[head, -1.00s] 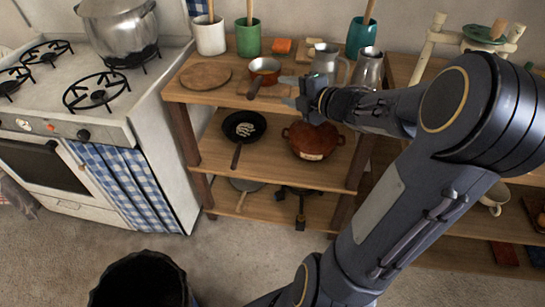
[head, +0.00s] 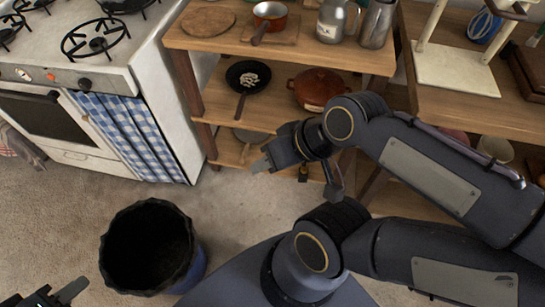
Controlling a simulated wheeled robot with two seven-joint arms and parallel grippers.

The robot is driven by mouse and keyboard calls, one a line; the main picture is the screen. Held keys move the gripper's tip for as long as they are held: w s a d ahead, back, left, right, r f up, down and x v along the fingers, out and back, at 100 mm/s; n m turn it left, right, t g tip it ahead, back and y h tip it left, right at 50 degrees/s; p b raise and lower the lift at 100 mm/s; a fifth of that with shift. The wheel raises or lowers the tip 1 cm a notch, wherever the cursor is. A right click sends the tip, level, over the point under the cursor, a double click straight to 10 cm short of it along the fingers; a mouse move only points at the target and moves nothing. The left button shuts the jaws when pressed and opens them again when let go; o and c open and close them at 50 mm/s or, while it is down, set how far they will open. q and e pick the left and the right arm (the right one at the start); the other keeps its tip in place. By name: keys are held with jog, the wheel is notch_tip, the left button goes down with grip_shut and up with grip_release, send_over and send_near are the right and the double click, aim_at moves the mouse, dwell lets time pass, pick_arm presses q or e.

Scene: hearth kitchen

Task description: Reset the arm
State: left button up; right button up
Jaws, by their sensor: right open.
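My right arm comes in from the right side of the head view. Its gripper (head: 297,178) hangs in front of the shelf unit with its fingers spread apart, empty. My left gripper (head: 58,296) shows only in part at the bottom left corner, below the bin. The rest of it is cut off by the frame, and whether its fingers are apart cannot be told.
A wooden shelf unit (head: 207,43) holds a small copper pan (head: 269,12), a black skillet (head: 243,78) and a red-brown pot (head: 317,88). A stove (head: 110,77) stands at the left. A black-lined bin (head: 118,215) stands on the floor; carpet between bin and shelves is clear.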

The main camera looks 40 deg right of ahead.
notch_tip(320, 180, up, 11)
jog(key=p, duration=1)
jog(key=shift+f, duration=0.15)
